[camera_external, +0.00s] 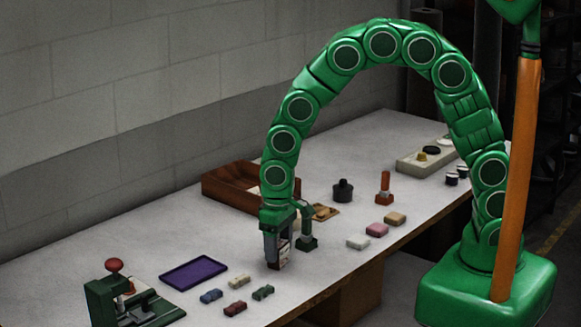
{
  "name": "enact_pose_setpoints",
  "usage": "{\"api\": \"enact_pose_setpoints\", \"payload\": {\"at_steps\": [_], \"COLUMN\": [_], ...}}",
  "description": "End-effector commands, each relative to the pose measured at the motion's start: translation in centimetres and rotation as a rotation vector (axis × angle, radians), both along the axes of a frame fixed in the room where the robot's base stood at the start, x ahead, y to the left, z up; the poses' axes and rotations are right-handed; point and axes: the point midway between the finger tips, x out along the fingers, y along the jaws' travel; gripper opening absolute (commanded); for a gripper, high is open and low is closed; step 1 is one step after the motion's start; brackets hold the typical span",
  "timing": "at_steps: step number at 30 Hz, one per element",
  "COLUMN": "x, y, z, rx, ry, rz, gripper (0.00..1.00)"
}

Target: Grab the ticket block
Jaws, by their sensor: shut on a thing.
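My gripper (276,257) points straight down at the table, at the end of the green arm. It is shut on a small block (284,251), which I take to be the ticket block. A pale face with dark and reddish marks shows between the fingers. The block is upright. The fingers hide part of it, and I cannot tell whether its bottom touches the table.
Small coloured blocks (235,308) and a purple tray (193,272) lie front left, near a green press (125,300). More blocks (377,230) lie to the right.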

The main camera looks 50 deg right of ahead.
Motion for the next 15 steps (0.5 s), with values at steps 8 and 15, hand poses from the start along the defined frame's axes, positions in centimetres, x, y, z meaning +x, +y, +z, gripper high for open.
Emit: {"api": "enact_pose_setpoints", "payload": {"at_steps": [8, 15], "x": [0.1, -1.1], "y": [0.0, -0.7], "z": [1.8, 4.7], "rx": [0.002, 0.000], "ry": [-0.004, -0.002], "rz": [0.000, 0.000], "gripper": [0.33, 0.33]}}
